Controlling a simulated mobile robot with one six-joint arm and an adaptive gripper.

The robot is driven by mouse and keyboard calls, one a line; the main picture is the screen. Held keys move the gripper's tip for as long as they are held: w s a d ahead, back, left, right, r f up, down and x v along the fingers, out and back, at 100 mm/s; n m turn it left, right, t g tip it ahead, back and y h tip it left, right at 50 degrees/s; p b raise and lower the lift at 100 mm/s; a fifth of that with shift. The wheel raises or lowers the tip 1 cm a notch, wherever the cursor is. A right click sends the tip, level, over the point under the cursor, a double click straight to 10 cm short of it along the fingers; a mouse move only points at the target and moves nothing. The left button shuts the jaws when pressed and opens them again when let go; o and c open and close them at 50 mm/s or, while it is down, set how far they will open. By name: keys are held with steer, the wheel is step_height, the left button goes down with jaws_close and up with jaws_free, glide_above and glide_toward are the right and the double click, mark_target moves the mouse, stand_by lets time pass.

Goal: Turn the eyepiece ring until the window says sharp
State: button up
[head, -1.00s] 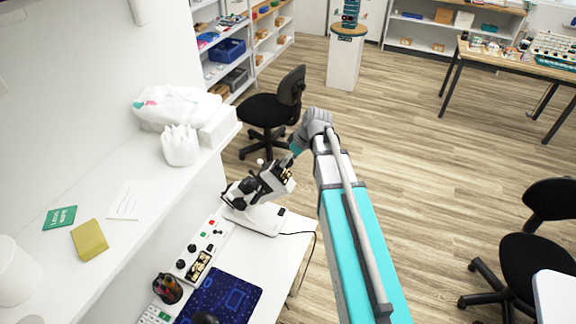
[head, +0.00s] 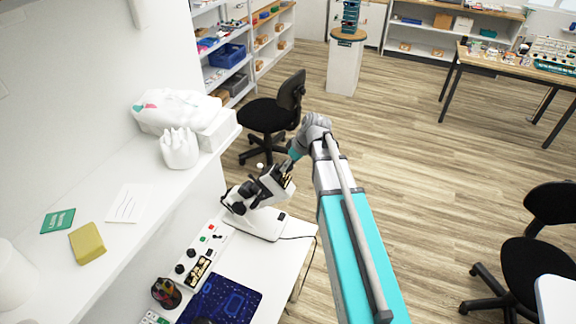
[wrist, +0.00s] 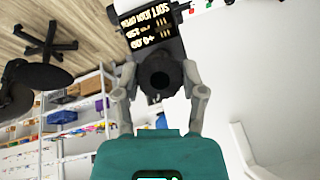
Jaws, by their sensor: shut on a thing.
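A white and black microscope (head: 262,222) stands on the white bench, its tilted head up beside my arm. In the wrist view its round black eyepiece ring (wrist: 160,73) is between the two grey fingers of my gripper (wrist: 158,85). The fingers are closed on the ring from both sides. A dark window (wrist: 150,28) behind the ring shows pale lettering upside down; one word looks like "SOFT", and the rest is hard to read. In the head view the fingertips are hidden or too small to make out.
A white shelf (head: 150,215) with a sponge (head: 87,243) runs along the left. A black chair (head: 268,115) stands behind; open floor is right.

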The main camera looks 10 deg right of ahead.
steer(key=shift+m+g+y+b, duration=0.35)
steer(key=shift+m+y, duration=0.25)
steer(key=shift+m, duration=1.1)
steer(key=o, duration=1.2)
steer(key=shift+w, duration=0.1)
steer(key=shift+c, duration=0.2)
steer(key=s+f+m+g+h+b, duration=0.1)
steer(key=s+f+m+h+b, duration=0.3)
steer(key=s+f+b, duration=0.5)
steer(key=shift+s+a+f+m+h, duration=0.25)
steer(key=shift+s+f+h, duration=0.9)
steer(key=shift+s, duration=2.45)
